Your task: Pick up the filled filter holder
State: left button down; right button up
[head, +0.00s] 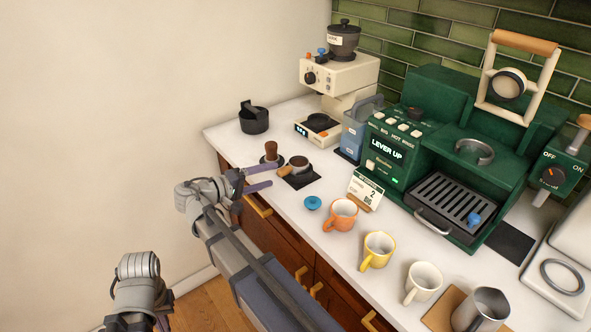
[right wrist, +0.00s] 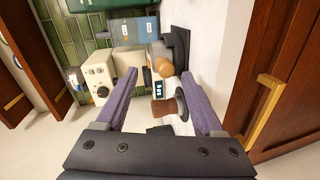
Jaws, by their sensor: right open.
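The filter holder (head: 299,162) sits on a dark mat at the left part of the counter. Its top looks dark brown, and its wooden handle (head: 285,171) points toward the counter's front edge. In the right wrist view the rounded handle end (right wrist: 164,68) shows between and beyond my fingertips. My right gripper (head: 272,177) is open and empty, a little short of the handle. It also shows in the right wrist view (right wrist: 160,75). My left gripper (head: 161,323) is low at the bottom left, mostly out of frame, so its jaws cannot be judged.
A tamper (head: 271,152) with a brown knob stands close beside the filter holder; it also appears between my fingers (right wrist: 167,107). A grinder (head: 338,75), black cup (head: 254,118), blue lid (head: 313,202), sign (head: 366,189), several mugs and the green machine (head: 440,140) stand around.

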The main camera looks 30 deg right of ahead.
aim_at(279, 173)
jog(key=x, duration=0.1)
jog(key=b+x, duration=0.1)
jog(key=x, duration=0.2)
jog(key=shift+w+d+f+b, duration=0.3)
jog(key=shift+w+f+b, duration=0.05)
jog(key=shift+f, duration=0.15)
jog(key=shift+d, duration=0.2)
grip_shut()
